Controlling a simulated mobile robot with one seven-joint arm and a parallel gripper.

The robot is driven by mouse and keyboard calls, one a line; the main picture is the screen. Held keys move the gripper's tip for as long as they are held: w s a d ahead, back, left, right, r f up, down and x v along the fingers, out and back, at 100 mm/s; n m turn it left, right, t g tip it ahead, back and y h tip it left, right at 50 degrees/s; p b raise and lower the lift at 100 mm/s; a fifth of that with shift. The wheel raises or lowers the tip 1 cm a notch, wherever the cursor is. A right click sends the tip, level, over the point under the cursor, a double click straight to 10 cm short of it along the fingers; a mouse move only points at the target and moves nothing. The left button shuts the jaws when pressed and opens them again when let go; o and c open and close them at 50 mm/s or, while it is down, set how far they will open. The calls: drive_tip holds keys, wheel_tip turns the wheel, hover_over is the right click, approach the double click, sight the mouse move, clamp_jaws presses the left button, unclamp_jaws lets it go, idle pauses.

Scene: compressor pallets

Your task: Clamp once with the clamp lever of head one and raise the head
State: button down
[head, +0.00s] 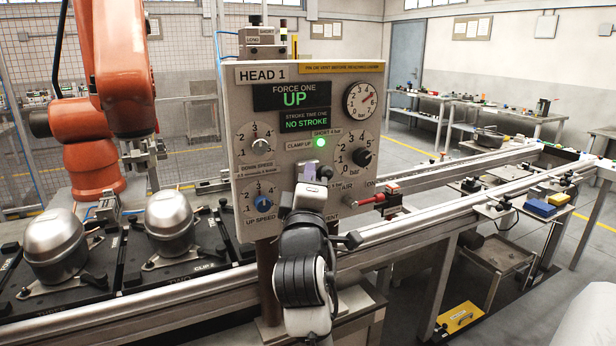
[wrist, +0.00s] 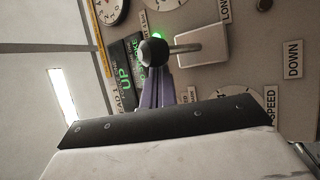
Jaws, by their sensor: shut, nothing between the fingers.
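The head one panel (head: 345,85) stands upright in the middle of the head view. Its displays read "FORCE ONE UP" and "NO STROKE", and a green lamp (head: 320,143) is lit by the "CLAMP UP" label. The clamp lever shows in the wrist view as a metal rod with a dark ball knob (wrist: 154,52), standing out from a pale block (wrist: 203,46). My gripper (head: 308,172) is in front of the panel, below the lamp. In the wrist view its purple fingers (wrist: 156,88) are shut and empty, their tips close to the knob; I cannot tell whether they touch.
Dials and knobs surround the lever on the panel. A red-handled air valve (head: 385,196) sticks out at its right. Domed compressors (head: 170,218) stand on pallets at the left, below an orange robot arm (head: 120,60). A conveyor rail (head: 420,222) runs to the right.

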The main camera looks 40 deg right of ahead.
drive_tip(key=shift+f+m+b, duration=0.3)
drive_tip(key=shift+f+b, duration=0.05)
drive_tip(key=shift+b, duration=0.45)
drive_tip(key=shift+s+f+m+t+h+b, duration=0.3)
drive_tip(key=shift+f+m+h+b, duration=0.35)
drive_tip(key=shift+b, duration=1.05)
wheel_tip(320, 180, down, 3)
drive_tip(key=m+g+h+b, duration=0.1)
drive_tip(key=m+h+b, duration=0.2)
drive_tip(key=b, duration=0.3)
drive_tip(key=m+g+h+b, duration=0.1)
drive_tip(key=m+h+b, duration=0.2)
drive_tip(key=h+b, duration=0.1)
drive_tip(key=shift+f+m+h+b, duration=0.25)
drive_tip(key=shift+h+b, duration=0.1)
drive_tip(key=shift+b, duration=0.55)
drive_tip(key=shift+w+f+b, duration=0.3)
drive_tip(key=shift+f+b, duration=0.35)
drive_tip(key=shift+f, duration=0.15)
drive_tip(key=shift+r, duration=0.1)
